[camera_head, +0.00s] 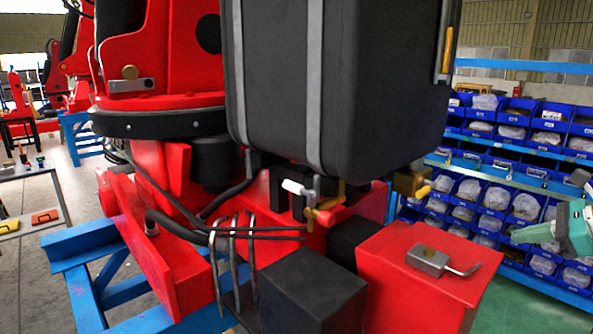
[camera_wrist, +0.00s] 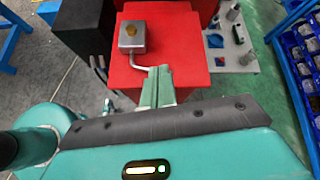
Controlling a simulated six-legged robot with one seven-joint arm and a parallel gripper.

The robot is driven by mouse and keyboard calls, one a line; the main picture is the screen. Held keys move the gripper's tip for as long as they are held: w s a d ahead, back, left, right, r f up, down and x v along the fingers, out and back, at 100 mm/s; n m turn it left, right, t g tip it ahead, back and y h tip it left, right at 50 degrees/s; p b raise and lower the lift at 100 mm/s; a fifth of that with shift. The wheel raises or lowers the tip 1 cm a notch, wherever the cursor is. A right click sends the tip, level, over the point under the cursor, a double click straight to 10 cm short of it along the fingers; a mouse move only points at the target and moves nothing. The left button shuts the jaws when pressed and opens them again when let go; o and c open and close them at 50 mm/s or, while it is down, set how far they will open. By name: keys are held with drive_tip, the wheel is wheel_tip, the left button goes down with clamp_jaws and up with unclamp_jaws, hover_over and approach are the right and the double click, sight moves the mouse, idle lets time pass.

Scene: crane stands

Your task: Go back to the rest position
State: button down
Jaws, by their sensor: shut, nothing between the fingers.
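My gripper (camera_wrist: 163,76) shows in the wrist view as two pale green fingers, closed together and empty. In that view the fingertips overlap the end of a bent metal lever; I cannot tell whether they touch it. The lever comes from a small grey metal box (camera_wrist: 132,37) with a yellow cap, on top of a red block (camera_wrist: 185,45). In the head view my gripper (camera_head: 528,234) is at the right edge, to the right of the same grey box (camera_head: 428,260) and apart from its lever. The red block (camera_head: 400,290) stands below the box.
A large black tank (camera_head: 340,80) hangs over the red crane base, with hoses and a black box (camera_head: 312,290) beside the block. Shelves of blue bins (camera_head: 525,205) stand behind on the right. A grey panel (camera_wrist: 232,45) with small parts lies right of the block. Green floor (camera_wrist: 262,90) is clear there.

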drive_tip(key=s+a+f+n+g+h, duration=0.1)
drive_tip(key=s+a+f+n+g, duration=0.15)
drive_tip(key=a+n, duration=0.6)
drive_tip(key=s+a+f+n+g+h, duration=0.1)
drive_tip(key=a+f+n+g+h, duration=0.15)
drive_tip(key=a, duration=1.15)
drive_tip(key=s+a+f+n+t+h, duration=0.1)
drive_tip(key=s+a+f+n+h, duration=0.2)
drive_tip(key=s+a+f+n, duration=0.5)
drive_tip(key=s+a+n, duration=0.2)
drive_tip(key=n, duration=0.5)
drive_tip(key=shift+s+a+f+t, duration=0.25)
drive_tip(key=shift+a+t, duration=0.05)
drive_tip(key=shift+a, duration=0.05)
drive_tip(key=shift+s, duration=0.1)
